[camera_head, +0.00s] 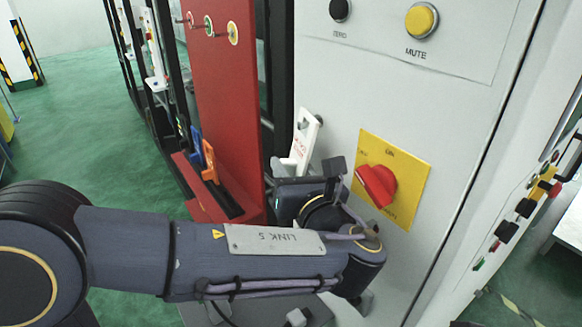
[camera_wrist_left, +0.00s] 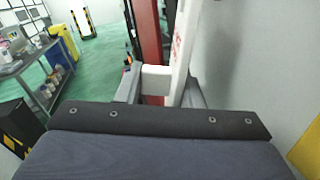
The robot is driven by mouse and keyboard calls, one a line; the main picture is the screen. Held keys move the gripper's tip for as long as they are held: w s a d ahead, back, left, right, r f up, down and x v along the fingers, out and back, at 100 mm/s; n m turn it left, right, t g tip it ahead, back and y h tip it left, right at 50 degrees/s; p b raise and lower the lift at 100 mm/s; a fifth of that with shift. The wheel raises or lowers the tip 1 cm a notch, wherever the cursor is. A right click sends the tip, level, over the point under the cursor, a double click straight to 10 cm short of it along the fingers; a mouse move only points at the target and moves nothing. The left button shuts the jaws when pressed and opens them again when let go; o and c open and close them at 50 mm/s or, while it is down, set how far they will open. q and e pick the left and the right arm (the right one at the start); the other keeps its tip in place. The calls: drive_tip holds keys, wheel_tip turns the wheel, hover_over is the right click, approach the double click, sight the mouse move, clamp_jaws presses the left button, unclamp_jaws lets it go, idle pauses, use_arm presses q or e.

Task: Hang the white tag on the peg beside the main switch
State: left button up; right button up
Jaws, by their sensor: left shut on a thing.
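The white tag (camera_head: 302,143) stands upright, slightly tilted, beside the grey cabinet face, left of the red main switch (camera_head: 377,184) on its yellow plate (camera_head: 408,172). Red print shows on it. A dark spot and a small grey end show at its top; I cannot tell whether the peg passes through its hole. My left gripper (camera_wrist_left: 160,88) is shut on the tag's white block-like tab (camera_wrist_left: 155,80); the tag (camera_wrist_left: 184,50) rises beyond it in the left wrist view. In the head view my own wrist hides most of the fingers. My right gripper is not in view.
A red board (camera_head: 226,85) with round tags on top and an orange tag (camera_head: 210,162) and a blue tag (camera_head: 196,146) in its lower tray stands close left of the cabinet. Black and yellow buttons (camera_head: 421,20) sit above. Green floor is open at far left.

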use_arm(q)
drive_tip(key=o, duration=1.1)
drive_tip(key=b+v, duration=0.2)
drive_tip(key=v, duration=0.5)
drive_tip(key=s+a+f+n+g, duration=0.2)
drive_tip(key=a+f+n+g, duration=0.4)
drive_tip(key=a, duration=0.5)
drive_tip(key=s+a+f+n+g, duration=0.2)
drive_tip(key=a+f+n+g, duration=0.35)
drive_tip(key=a, duration=0.55)
drive_tip(key=s+f+n+h, duration=0.2)
drive_tip(key=s+n+h, duration=0.1)
drive_tip(key=n, duration=0.5)
drive_tip(key=s+f+n+h, duration=0.3)
drive_tip(key=s+n, duration=0.2)
drive_tip(key=n, duration=0.3)
drive_tip(key=s+f+n+h, duration=0.3)
drive_tip(key=s+n+h, duration=0.1)
drive_tip(key=n, duration=0.4)
drive_tip(key=shift+s+a+f+n, duration=0.2)
drive_tip(key=shift+s+f+n, duration=0.05)
drive_tip(key=shift+s, duration=0.1)
